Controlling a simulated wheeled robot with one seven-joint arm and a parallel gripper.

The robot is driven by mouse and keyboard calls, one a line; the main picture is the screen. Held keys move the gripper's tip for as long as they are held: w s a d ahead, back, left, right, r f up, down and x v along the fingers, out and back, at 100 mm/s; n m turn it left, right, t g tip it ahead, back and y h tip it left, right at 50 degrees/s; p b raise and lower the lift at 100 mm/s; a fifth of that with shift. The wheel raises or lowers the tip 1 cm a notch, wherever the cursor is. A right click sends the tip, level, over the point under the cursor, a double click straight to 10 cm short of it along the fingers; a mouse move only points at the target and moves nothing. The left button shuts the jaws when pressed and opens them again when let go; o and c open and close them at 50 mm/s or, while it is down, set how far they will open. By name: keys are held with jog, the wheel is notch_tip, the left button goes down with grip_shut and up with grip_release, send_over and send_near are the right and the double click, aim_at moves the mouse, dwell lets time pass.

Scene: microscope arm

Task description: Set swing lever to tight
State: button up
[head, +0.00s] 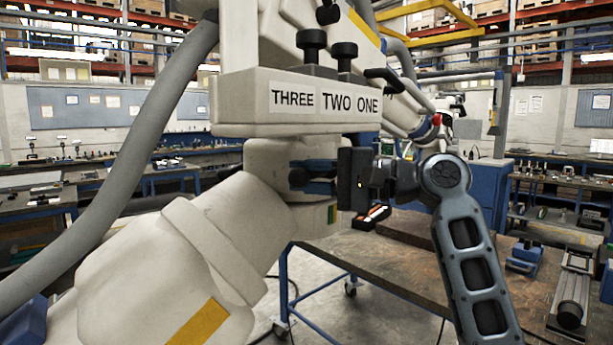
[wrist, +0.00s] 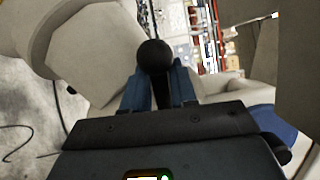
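The swing lever ends in a black ball knob (wrist: 155,55), seen in the wrist view. Its dark shaft runs between the two blue fingers of my gripper (wrist: 160,82), which lie close against it on both sides; the knob stands just past the fingertips. In the head view my gripper (head: 312,176) reaches in from the right to the pale joint under the labelled block, and the knob (head: 297,177) shows at its fingertips. The lever's base is hidden. A small green, yellow and red strip (head: 331,214) is on the joint below the gripper.
The pale block (head: 240,108) reading THREE TWO ONE, with black knobs on top, sits just above my gripper. A thick pale arm (head: 150,250) fills the lower left, with a grey hose (head: 160,130) beside it. A workbench (head: 400,262) stands behind at right.

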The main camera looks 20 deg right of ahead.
aim_at(297, 214)
jog(key=shift+a, duration=0.2)
grip_shut()
jog(key=shift+f, duration=0.1)
jog(key=shift+s+f+n+g, duration=0.1)
jog(key=shift+f+n+g, duration=0.2)
jog(key=shift+n, duration=0.2)
notch_tip(297, 214, down, 3)
jog(key=n+h, duration=0.1)
jog(key=n, duration=0.2)
jog(key=shift+d+r, duration=0.1)
jog(key=shift+r, duration=0.05)
jog(key=n, duration=0.1)
jog(key=f+h, duration=0.1)
jog(key=d+f+n+b, duration=0.1)
jog(key=shift+w+n+g+h, duration=0.3)
jog(key=shift+w+h, duration=0.05)
jog(key=shift+h, duration=0.05)
jog(key=shift+w+d+f+n+h, duration=0.25)
jog(key=shift+d+f+n+h, duration=0.2)
jog(key=shift+f+n, duration=0.25)
jog(key=o, duration=0.8)
grip_release()
jog(key=shift+c, duration=0.2)
jog(key=shift+d+r, duration=0.1)
jog(key=shift+r, duration=0.1)
